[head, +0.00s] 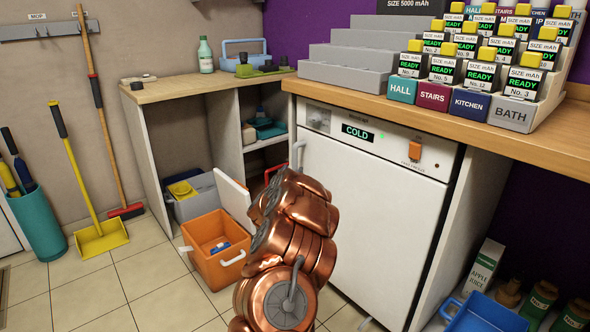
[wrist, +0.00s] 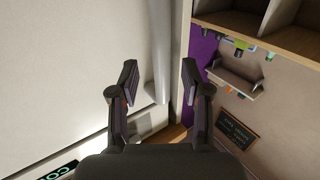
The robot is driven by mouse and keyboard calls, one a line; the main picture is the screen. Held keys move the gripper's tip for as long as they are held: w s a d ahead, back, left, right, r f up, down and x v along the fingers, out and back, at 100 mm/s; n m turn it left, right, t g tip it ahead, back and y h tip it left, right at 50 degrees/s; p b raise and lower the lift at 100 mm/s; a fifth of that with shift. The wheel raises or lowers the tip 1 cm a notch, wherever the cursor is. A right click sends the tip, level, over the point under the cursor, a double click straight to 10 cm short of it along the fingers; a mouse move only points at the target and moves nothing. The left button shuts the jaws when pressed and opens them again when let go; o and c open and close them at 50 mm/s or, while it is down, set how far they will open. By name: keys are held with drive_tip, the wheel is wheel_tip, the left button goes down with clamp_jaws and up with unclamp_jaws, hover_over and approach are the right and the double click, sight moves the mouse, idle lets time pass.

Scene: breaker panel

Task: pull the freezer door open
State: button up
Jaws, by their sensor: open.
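The white freezer door (head: 370,200) stands under the wooden counter at the centre right of the head view and looks shut. Its pale vertical handle (head: 299,154) runs along the left edge; the lower part is hidden behind my copper arm. In the wrist view the door (wrist: 75,60) fills the left side and the handle (wrist: 159,50) comes down in the middle. My gripper (wrist: 160,85) is open, its fingers to the left and right of the handle in the picture. I cannot tell how deep the handle lies between them. My gripper is hidden in the head view.
An orange cooler (head: 215,262) with its lid up stands on the floor left of my arm. A blue crate (head: 484,314) is at the lower right. Battery packs (head: 480,75) stand on the counter (head: 380,104).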

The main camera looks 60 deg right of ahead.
sight(294, 167)
drive_tip(key=shift+b+x, duration=0.7)
drive_tip(key=shift+x, duration=1.6)
clamp_jaws()
